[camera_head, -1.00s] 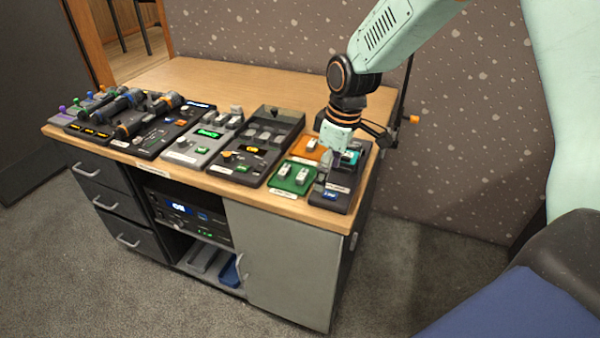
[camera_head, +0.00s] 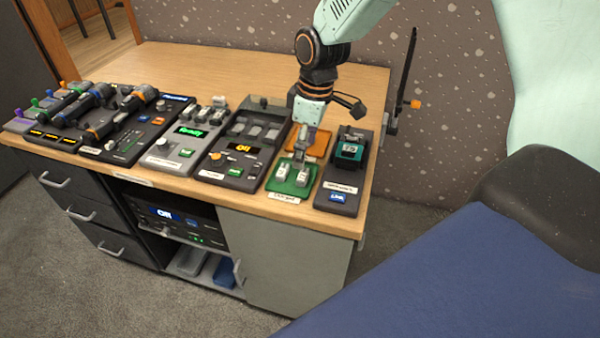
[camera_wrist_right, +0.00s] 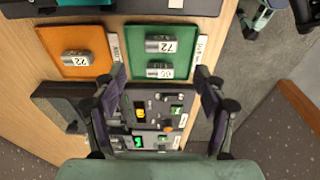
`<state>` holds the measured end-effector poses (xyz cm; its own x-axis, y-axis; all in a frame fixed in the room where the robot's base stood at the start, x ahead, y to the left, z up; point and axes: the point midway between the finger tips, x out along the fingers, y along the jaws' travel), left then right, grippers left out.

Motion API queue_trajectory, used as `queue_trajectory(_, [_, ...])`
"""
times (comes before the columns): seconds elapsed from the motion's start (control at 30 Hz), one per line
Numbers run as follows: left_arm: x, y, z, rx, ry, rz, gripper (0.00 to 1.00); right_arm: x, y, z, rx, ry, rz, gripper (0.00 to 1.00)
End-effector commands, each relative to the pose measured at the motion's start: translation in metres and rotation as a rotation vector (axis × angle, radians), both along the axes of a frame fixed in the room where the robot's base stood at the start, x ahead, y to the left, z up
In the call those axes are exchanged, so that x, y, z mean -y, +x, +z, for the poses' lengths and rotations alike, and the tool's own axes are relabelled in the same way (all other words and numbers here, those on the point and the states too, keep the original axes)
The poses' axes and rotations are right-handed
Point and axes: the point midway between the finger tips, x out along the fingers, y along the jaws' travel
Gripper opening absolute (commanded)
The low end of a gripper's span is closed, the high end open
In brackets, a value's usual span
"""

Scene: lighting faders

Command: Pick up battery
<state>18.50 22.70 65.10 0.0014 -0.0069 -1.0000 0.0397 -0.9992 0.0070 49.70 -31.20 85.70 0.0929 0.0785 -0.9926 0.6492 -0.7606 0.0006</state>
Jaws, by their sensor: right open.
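The green tray (camera_head: 272,184) lies near the front edge of the desk and holds two grey batteries, a left one (camera_head: 281,168) and a right one (camera_head: 304,175). In the right wrist view they are the battery labelled 72 (camera_wrist_right: 161,46) and one with a less clear label (camera_wrist_right: 160,72). Another battery, labelled 22 (camera_wrist_right: 76,58), lies on the orange tray (camera_wrist_right: 98,42). My right gripper (camera_head: 301,153) is open and points down over the trays. In its wrist view, the fingertips (camera_wrist_right: 160,78) stand either side of the green tray's lower battery, apart from it. My left gripper is out of view.
A dark module with a teal block (camera_head: 350,150) stands right of the trays. Left of them are a dark slotted unit (camera_head: 232,160), a grey unit marked Ready (camera_head: 180,148) and fader consoles. The back of the wooden desk (camera_head: 210,72) is clear.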

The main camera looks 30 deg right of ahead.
Motion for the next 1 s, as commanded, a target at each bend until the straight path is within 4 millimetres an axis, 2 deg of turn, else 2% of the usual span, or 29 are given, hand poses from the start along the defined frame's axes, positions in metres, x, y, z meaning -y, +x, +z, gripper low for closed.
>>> queue_trajectory(0.03, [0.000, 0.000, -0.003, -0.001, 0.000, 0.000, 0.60, 0.000, -0.002, -0.009, -0.004, 0.001, -0.001, 0.72])
queue_trajectory(0.27, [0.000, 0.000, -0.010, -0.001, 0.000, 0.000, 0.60, -0.001, -0.003, -0.027, -0.003, 0.000, 0.000, 0.72])
queue_trajectory(0.53, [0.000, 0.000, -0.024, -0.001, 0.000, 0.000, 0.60, -0.001, 0.000, -0.066, -0.003, -0.001, 0.000, 0.72])
queue_trajectory(0.8, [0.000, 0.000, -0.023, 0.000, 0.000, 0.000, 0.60, -0.001, 0.004, -0.067, 0.001, -0.001, 0.001, 0.71])
queue_trajectory(1.0, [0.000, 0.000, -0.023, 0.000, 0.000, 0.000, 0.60, -0.001, 0.004, -0.067, 0.000, 0.000, 0.000, 0.54])
